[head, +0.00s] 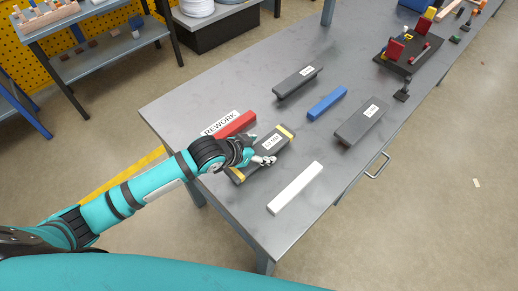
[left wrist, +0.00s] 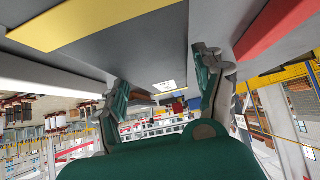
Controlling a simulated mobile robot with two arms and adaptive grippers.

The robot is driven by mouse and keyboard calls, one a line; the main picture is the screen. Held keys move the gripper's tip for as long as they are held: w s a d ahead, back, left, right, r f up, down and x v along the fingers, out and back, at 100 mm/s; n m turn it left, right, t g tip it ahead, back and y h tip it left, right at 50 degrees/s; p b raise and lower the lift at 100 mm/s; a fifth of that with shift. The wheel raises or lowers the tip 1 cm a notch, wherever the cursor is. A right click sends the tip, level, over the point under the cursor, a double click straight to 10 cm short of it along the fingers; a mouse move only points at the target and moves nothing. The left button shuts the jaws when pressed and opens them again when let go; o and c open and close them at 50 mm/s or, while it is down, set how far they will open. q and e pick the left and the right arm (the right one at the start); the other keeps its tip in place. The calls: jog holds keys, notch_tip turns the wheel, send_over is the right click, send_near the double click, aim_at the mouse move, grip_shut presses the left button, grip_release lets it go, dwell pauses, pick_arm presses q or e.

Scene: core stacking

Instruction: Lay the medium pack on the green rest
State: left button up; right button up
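A dark grey pack with yellow end bands and a white label (head: 271,141) lies near the table's left front. My left gripper (head: 254,156) is at this pack, its fingertips over the near side. In the left wrist view the fingers (left wrist: 163,92) stand apart with the pack's grey face (left wrist: 150,50) between them; I cannot tell whether they press on it. Two other dark labelled packs lie on the table, a slimmer one (head: 298,81) at the back and another (head: 362,122) to the right. The labels are too small to read which is medium. I see no clear green rest.
A red bar (head: 236,125) lies beside a REWORK label (head: 221,124), a blue bar (head: 327,103) lies mid-table, and a white bar (head: 295,188) lies near the front edge. A dark fixture with red blocks (head: 408,51) stands far right. Grey table (head: 250,215) is bare in front.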

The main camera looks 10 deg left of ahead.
pick_arm(q)
jog(key=shift+o, duration=0.5)
jog(key=shift+r, duration=0.1)
jog(key=shift+s+a+r, duration=0.1)
jog(key=shift+r, duration=0.05)
jog(key=v, duration=1.1)
jog(key=shift+s+a+r, duration=0.1)
jog(key=shift+s+r, duration=0.1)
jog(key=shift+r, duration=0.05)
